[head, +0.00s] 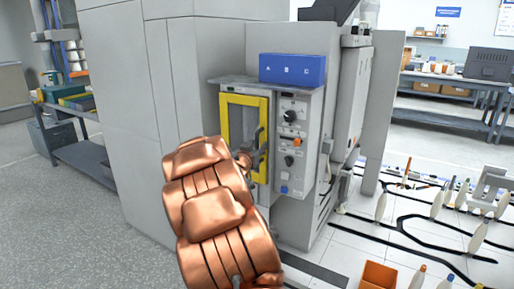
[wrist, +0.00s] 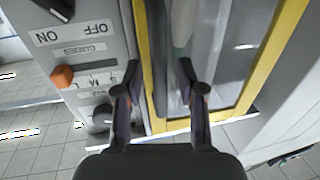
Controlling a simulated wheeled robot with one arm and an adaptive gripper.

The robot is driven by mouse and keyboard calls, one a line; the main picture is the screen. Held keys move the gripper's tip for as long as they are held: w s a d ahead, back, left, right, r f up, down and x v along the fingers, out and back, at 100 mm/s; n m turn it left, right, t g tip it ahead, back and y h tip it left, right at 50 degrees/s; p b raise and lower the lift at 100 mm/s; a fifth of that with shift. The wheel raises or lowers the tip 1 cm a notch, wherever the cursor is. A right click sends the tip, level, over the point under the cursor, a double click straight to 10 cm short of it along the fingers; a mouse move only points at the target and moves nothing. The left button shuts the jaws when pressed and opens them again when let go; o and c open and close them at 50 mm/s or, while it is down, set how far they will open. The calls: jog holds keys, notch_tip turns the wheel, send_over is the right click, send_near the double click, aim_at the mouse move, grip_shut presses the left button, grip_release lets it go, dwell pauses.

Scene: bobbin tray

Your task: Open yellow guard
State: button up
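The yellow guard (head: 227,125) is a yellow-framed clear window on the front of the grey machine, and it looks closed. In the wrist view its yellow frame (wrist: 275,55) fills the right half. My gripper (head: 259,142) is at the guard's right edge in the head view. In the wrist view my gripper (wrist: 158,68) is open, with one finger over the control panel side and the other over the window. The yellow side bar and a dark strip beside it lie between the fingers. I cannot tell whether the fingers touch anything. My arm hides the guard's lower part.
The control panel (head: 291,145) with knobs and an orange switch (wrist: 62,76) is right beside the guard. A blue box (head: 292,69) sits on the shelf above. Grey cabinets (head: 150,110) stand to the left. An orange bin (head: 378,276) is at the lower right.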

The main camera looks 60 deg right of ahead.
grip_shut()
dwell(0.6)
